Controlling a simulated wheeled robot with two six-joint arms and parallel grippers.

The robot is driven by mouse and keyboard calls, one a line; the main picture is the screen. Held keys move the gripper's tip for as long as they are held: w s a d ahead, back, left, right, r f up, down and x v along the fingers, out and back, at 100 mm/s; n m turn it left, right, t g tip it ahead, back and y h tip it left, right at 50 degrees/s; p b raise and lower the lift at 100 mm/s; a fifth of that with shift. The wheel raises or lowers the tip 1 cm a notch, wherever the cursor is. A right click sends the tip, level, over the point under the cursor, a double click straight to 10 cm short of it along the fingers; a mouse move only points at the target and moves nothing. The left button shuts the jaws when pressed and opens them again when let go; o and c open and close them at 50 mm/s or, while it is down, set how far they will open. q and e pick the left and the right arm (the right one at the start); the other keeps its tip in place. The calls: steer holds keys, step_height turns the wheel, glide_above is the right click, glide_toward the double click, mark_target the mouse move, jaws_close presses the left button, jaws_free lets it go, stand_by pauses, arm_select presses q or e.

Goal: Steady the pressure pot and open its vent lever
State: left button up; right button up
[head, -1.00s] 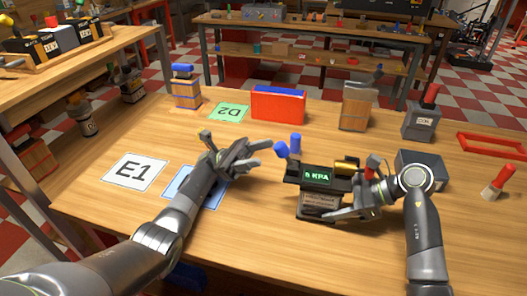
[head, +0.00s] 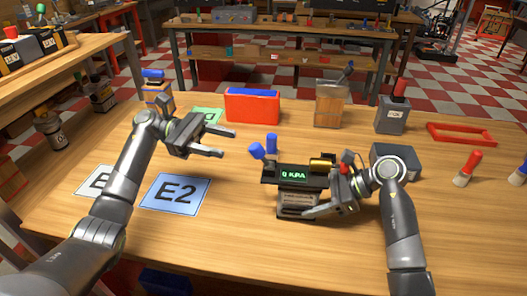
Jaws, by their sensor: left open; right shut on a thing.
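The pressure pot (head: 297,204) stands upright on the bench, with a dark top and a lit green display that appears to read 0 KPA. Two blue-tipped parts rise at its left end: a tilted one (head: 256,150) and an upright one (head: 271,144). I cannot tell which is the vent lever. A gold cylinder (head: 322,163) lies on its top. My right gripper (head: 325,198) is shut on the pot's right side and hides part of it. My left gripper (head: 226,146) is open and empty, left of the pot and apart from it.
The blue E2 card (head: 175,195) and a partly covered white card (head: 92,180) lie at the left. A red and blue box (head: 252,107), a wooden container (head: 331,105) and a grey pot (head: 391,117) stand behind. A grey bin (head: 395,158) is close to my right arm.

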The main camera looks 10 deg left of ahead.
mark_target(264, 154)
arm_select(q)
steer(key=d, duration=0.3)
steer(key=s+d, duration=0.1)
steer(key=d, duration=0.3)
steer(key=s+d, duration=0.1)
steer(key=d, duration=0.3)
steer(key=shift+a, duration=0.1)
jaws_close()
